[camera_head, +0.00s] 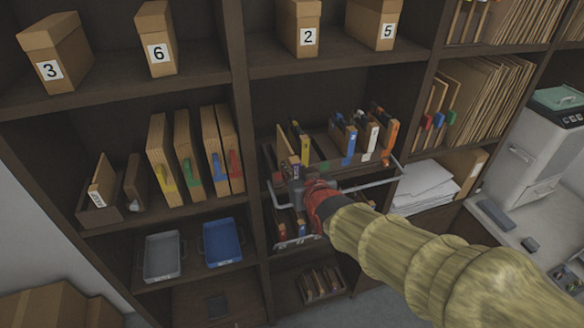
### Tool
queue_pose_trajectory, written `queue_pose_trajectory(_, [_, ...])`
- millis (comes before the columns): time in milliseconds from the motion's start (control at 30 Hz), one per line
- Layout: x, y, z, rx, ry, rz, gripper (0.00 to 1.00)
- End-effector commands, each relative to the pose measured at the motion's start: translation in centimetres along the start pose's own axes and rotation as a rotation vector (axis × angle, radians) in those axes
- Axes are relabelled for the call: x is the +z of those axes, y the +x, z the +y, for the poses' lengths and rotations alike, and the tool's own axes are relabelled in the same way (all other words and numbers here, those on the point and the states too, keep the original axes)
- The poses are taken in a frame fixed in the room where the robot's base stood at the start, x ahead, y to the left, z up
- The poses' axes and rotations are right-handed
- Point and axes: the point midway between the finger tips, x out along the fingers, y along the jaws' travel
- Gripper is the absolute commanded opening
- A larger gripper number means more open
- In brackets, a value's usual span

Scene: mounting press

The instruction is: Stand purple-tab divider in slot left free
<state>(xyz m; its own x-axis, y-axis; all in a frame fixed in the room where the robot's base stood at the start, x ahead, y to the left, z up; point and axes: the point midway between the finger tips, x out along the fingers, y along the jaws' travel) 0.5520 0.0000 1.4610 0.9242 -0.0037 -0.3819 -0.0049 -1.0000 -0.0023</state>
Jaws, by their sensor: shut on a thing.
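My gripper (294,182) reaches into the middle shelf bay and is shut on a tan divider (284,146). A small purple tab (295,166) shows low on its front edge, just above the jaws. The divider stands roughly upright, tilted a little, at the left end of a dark slotted rack (325,167). I cannot tell whether its foot is inside a slot. Dividers with yellow (305,150), blue (349,147), white (371,138) and orange (391,140) tabs stand to its right. A gap shows between the yellow and blue ones. My gripper and arm hide the rack's lower left front.
A light metal rail frame (370,183) runs around the rack's front. A lower rack of dividers (283,226) sits below, partly behind my arm. A dark shelf upright (247,130) stands close on the left. Papers (422,186) lie to the right.

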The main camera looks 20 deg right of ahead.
Motion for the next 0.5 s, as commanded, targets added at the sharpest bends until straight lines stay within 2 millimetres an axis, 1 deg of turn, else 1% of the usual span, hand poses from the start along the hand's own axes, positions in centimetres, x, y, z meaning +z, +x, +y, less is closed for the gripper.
queue_pose_trajectory(500, [-2.5, 5.9, 0.0, 0.0, 0.0, -0.002, 0.0])
